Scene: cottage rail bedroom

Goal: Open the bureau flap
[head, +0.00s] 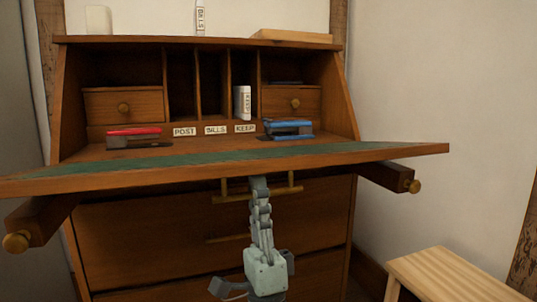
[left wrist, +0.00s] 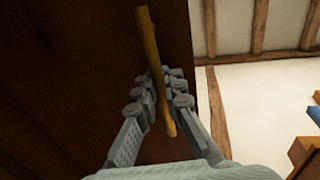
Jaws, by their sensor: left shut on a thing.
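The bureau flap (head: 400,151) is down and close to level, its green inlaid inner face up. Its brass bar handle (head: 230,198) hangs on the underside. My left gripper (head: 259,185) reaches up from below and is shut on this handle. In the left wrist view the bar (left wrist: 147,35) passes between the fingers (left wrist: 163,90), with the dark wood of the flap (left wrist: 70,60) beside it. The left support arm (head: 38,222) and right support arm (head: 389,176) stick out under the flap. I cannot tell whether the flap touches them. My right gripper is not in view.
Closed drawers (head: 150,245) lie below the flap. A light wooden stool (head: 450,275) stands at the lower right. A wall (head: 440,80) rises on the right.

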